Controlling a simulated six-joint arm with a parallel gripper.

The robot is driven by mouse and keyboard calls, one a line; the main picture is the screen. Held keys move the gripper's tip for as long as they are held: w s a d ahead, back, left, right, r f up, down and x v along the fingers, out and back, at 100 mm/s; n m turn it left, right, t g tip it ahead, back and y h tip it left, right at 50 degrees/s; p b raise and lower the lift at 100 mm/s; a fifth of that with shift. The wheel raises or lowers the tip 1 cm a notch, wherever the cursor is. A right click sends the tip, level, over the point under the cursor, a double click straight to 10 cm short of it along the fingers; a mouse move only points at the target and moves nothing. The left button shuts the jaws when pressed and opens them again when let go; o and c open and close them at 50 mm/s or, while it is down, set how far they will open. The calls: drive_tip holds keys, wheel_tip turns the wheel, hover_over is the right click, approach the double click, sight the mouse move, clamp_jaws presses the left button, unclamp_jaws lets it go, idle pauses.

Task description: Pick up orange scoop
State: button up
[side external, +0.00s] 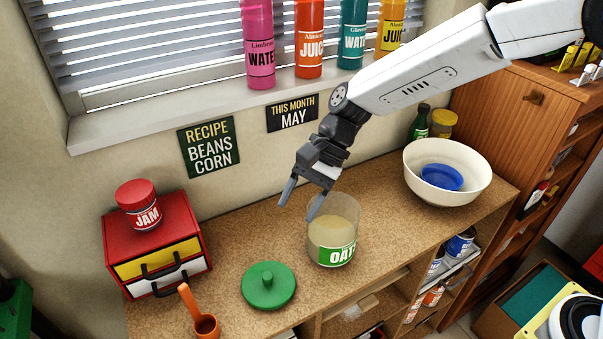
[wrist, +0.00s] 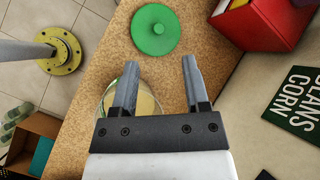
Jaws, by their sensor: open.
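The orange scoop (side external: 205,326) stands on the front left of the counter in the side view, its handle tilted up and to the left. I do not see it in the wrist view. My gripper (side external: 300,205) is open and empty. It is above the counter near the glass oats jar (side external: 333,240), up and to the right of the scoop. In the wrist view my gripper (wrist: 158,80) has its fingers apart, with the jar (wrist: 150,104) partly hidden behind the left finger.
A green lid (side external: 269,285) lies between jar and scoop. A red drawer box (side external: 190,228) with a jam jar (side external: 139,204) on top stands behind the scoop. A white bowl (side external: 480,160) holding a blue bowl (side external: 441,178) is at the right. The counter (side external: 235,245) is clear behind the lid.

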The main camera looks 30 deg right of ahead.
drive_tip(key=a+m+g+y, duration=0.3)
drive_tip(key=a+m+y, duration=0.1)
drive_tip(key=a, duration=1.1)
approach(191, 293)
wheel_tip(191, 293, down, 3)
drive_tip(key=a, duration=0.3)
drive_tip(key=shift+s+r+x, duration=0.15)
drive_tip(key=shift+x, duration=1.7)
drive_tip(key=shift+s+r+x, duration=0.1)
drive_tip(key=shift+s+x, duration=0.05)
drive_tip(key=shift+x, duration=1.7)
clamp_jaws()
